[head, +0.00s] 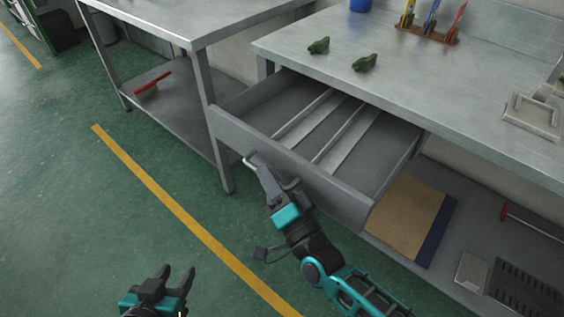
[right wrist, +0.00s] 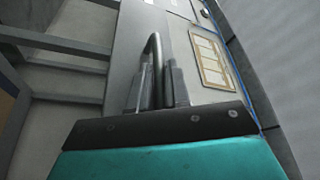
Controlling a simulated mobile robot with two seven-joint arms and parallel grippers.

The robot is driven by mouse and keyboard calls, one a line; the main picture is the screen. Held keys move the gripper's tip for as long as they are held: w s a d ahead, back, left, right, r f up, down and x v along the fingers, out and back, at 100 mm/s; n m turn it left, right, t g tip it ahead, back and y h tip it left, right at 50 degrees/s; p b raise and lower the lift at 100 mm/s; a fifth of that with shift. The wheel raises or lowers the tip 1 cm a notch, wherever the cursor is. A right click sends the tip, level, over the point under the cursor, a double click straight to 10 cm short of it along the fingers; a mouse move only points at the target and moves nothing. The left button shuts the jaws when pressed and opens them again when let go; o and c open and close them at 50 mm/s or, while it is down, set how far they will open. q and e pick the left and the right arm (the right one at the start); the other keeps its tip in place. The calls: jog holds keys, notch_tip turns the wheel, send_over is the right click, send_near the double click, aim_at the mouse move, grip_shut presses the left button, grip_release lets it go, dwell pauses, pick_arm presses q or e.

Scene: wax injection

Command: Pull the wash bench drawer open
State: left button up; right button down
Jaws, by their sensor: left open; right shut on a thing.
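The wash bench drawer (head: 290,165) is pulled out from under the steel bench top (head: 400,75). It is grey, with two light dividers inside, and it looks empty otherwise. My right gripper (head: 268,170) is at the drawer's front panel, shut on the bar handle (head: 289,182). In the right wrist view the curved handle (right wrist: 154,50) passes between the fingers of my right gripper (right wrist: 155,88). My left gripper (head: 176,279) is open and empty, low over the green floor, away from the drawer.
Two green pieces (head: 364,63) lie on the bench top, with a rack of coloured tools (head: 428,32) behind. A second steel table (head: 190,20) stands at left, a red brush (head: 151,84) on its shelf. A brown board (head: 406,215) lies under the drawer.

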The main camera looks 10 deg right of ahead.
pick_arm(q)
jog(key=shift+a+r, duration=0.25)
jog(key=shift+r, duration=0.05)
pick_arm(e)
jog(key=shift+s+a+f, duration=0.1)
jog(key=shift+s+a, duration=0.5)
jog(key=shift+a, duration=0.15)
jog(key=c, duration=1.4)
grip_release()
jog(key=shift+c, duration=0.2)
pick_arm(q)
jog(key=shift+s+f, duration=0.1)
jog(key=shift+s, duration=0.1)
